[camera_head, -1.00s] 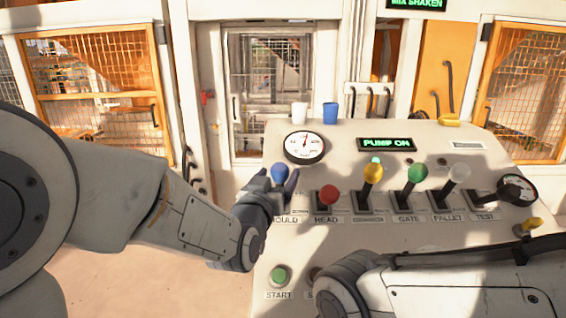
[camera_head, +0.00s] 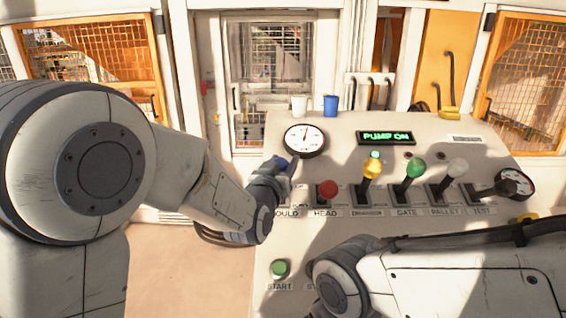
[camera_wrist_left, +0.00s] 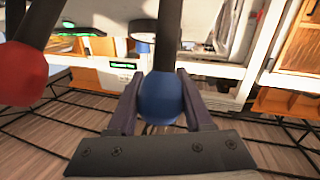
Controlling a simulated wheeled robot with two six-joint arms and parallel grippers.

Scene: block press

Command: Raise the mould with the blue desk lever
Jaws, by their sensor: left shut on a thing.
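The blue lever's ball knob (camera_wrist_left: 160,98) sits between the two fingers of my left gripper (camera_wrist_left: 160,112) in the left wrist view. The gripper is shut on it, with a finger on each side and the dark lever shaft running up from the ball. In the head view my left gripper (camera_head: 283,165) is at the MOULD position, at the left end of the desk's lever row, and mostly hides the blue knob. The mould itself cannot be made out. My right gripper is out of view.
The red HEAD lever (camera_head: 327,190) stands just right of my left gripper. Yellow (camera_head: 372,169), green (camera_head: 415,168) and white (camera_head: 457,167) levers follow. A gauge (camera_head: 304,140), white cup (camera_head: 299,106) and blue cup (camera_head: 330,106) are behind. The green START button (camera_head: 280,268) is in front.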

